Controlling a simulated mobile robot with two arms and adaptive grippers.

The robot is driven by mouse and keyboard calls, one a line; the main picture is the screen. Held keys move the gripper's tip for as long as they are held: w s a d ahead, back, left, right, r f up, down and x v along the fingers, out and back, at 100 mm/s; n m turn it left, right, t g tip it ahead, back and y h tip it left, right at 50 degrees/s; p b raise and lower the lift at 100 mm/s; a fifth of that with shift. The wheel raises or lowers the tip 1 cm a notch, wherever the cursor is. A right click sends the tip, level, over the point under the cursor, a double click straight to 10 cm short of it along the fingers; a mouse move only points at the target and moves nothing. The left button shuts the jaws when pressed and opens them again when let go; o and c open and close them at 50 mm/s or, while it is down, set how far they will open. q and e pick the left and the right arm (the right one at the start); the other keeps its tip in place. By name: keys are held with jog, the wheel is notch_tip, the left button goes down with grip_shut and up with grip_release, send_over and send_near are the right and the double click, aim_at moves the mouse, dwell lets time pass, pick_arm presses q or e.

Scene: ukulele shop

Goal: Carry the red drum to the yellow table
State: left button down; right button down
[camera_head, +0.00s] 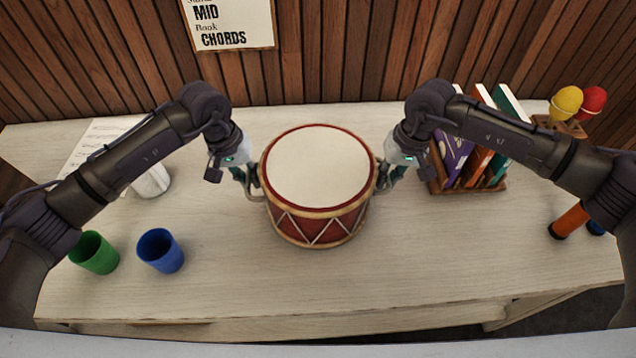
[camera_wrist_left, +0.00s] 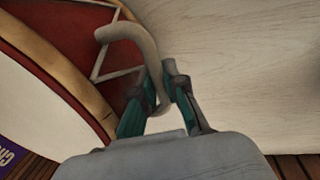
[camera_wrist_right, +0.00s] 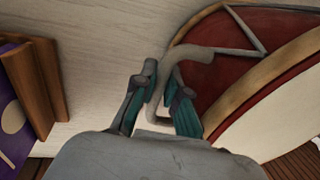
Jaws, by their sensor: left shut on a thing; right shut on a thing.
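The red drum (camera_head: 318,225) has a cream top, wooden rims and white zigzag cords, and it is upright at the middle of the pale wooden table (camera_head: 250,285). I cannot tell whether it touches the tabletop. My left gripper (camera_head: 246,180) is at the drum's left side, shut on a grey curved handle, which shows in the left wrist view (camera_wrist_left: 130,38). My right gripper (camera_head: 386,178) is at the drum's right side, shut on the other handle, seen in the right wrist view (camera_wrist_right: 190,52). No yellow table is in view.
A green cup (camera_head: 94,253), a blue cup (camera_head: 160,251) and a white object (camera_head: 152,181) stand left of the drum. A wooden rack of books (camera_head: 468,187) is close on the right. Maracas (camera_head: 566,103) and an orange cylinder (camera_head: 570,221) are farther right. A slatted wall is behind.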

pick_arm(q)
jog(key=shift+w+r, duration=0.1)
jog(key=shift+r, duration=0.15)
pick_arm(e)
jog(key=shift+w+r, duration=0.1)
jog(key=shift+r, duration=0.1)
